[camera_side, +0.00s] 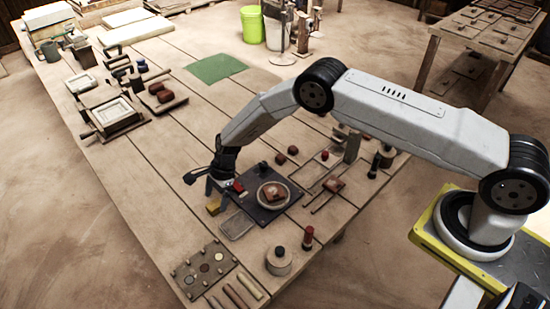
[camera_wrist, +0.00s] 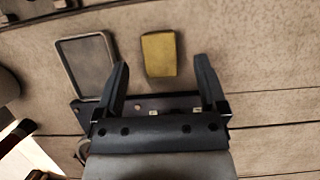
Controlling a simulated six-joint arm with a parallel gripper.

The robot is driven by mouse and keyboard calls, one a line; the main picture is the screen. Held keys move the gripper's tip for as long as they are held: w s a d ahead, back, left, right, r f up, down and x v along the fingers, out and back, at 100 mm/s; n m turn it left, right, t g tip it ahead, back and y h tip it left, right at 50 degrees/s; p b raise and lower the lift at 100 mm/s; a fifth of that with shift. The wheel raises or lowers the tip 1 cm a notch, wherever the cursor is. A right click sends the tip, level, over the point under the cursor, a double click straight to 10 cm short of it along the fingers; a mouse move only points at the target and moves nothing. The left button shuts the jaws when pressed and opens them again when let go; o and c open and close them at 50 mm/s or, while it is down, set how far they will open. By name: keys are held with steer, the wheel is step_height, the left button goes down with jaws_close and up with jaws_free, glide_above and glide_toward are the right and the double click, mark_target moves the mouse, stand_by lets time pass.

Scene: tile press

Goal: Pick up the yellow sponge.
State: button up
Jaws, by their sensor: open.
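The yellow sponge (camera_wrist: 159,55) is a small block lying on the wooden table. In the wrist view it sits just beyond and between the two fingertips of my gripper (camera_wrist: 163,75), and nothing touches it. My gripper is open and empty. In the side view, the sponge (camera_side: 213,206) is partly hidden by my gripper (camera_side: 216,186), which hangs low over the table near it.
A shallow metal tray (camera_wrist: 60,65) lies left of the sponge in the wrist view. A dark board (camera_side: 262,212) with a round plate (camera_side: 290,187) is beside my gripper. A green mat (camera_side: 215,68) lies farther back.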

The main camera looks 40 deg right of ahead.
mark_target(214, 204)
steer(key=shift+x, duration=1.5)
jaws_close()
steer(key=shift+r, duration=0.1)
steer(key=shift+r, duration=1.6)
steer(key=s+d+r, duration=0.4)
steer(key=s+r, duration=0.5)
steer(key=s, duration=0.4)
steer(key=shift+s+r, duration=0.2)
steer(key=shift+r, duration=0.1)
